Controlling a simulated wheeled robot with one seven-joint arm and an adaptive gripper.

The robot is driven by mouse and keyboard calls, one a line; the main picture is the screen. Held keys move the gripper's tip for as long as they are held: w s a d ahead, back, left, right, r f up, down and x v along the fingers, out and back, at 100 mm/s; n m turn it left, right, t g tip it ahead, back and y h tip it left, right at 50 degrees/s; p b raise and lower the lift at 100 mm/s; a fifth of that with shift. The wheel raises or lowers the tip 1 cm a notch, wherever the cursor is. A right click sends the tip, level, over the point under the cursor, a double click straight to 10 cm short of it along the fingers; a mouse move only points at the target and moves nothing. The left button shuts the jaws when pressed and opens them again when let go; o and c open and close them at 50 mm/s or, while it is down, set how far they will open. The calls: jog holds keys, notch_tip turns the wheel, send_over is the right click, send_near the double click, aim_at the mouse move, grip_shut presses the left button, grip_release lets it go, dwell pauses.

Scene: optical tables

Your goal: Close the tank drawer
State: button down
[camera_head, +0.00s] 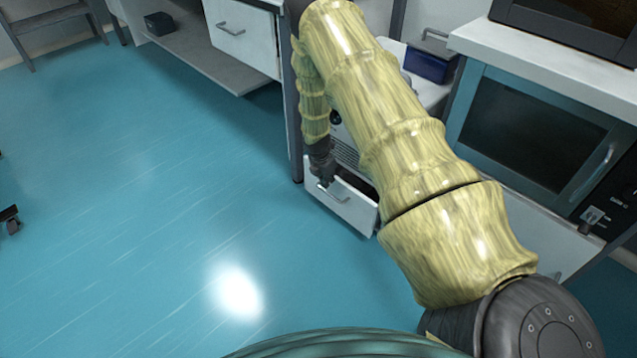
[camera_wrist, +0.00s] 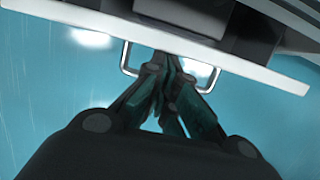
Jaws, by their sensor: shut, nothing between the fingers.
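The tank drawer (camera_head: 352,208) is a white-fronted drawer low under the bench, and it stands pulled out, with part of its dark inside showing. Its metal handle (camera_head: 333,194) is on the front face. My gripper (camera_head: 325,180) is at the top of the drawer front, close to the handle. In the wrist view the drawer's white front edge (camera_wrist: 278,78) crosses the top, and the handle (camera_wrist: 127,62) sticks out from it. My gripper's fingers (camera_wrist: 168,85) are shut together, empty, and overlap the handle's span. I cannot tell whether they touch the handle or drawer front.
A white cabinet with a closed drawer (camera_head: 243,36) stands at the back. A blue box (camera_head: 430,64) sits on a shelf behind my arm. A teal-framed oven-like unit (camera_head: 535,130) is at the right.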

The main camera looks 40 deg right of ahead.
jog(key=shift+w+d, duration=0.15)
jog(key=shift+d, duration=0.85)
